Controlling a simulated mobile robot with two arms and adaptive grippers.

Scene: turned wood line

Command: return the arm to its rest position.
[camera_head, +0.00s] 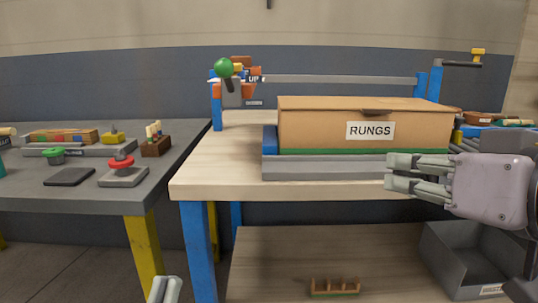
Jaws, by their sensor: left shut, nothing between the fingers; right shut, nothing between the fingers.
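My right gripper (392,173) reaches in from the right edge, with its fingers pointing left. It is shut and empty, in front of the right part of the cardboard box labelled RUNGS (318,131). I cannot tell whether its fingertips touch the grey base under the box. My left gripper (165,290) shows only as a fingertip end at the bottom edge, left of centre. It is shut with nothing seen in it, low in front of the tables. The rest of the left arm is out of view.
The RUNGS box sits on a grey platform (320,168) on a wooden table (220,160) with blue legs. A grey table (140,195) at left holds a red button (121,163) and a green button (53,154). A dark bin (450,262) stands on the lower shelf.

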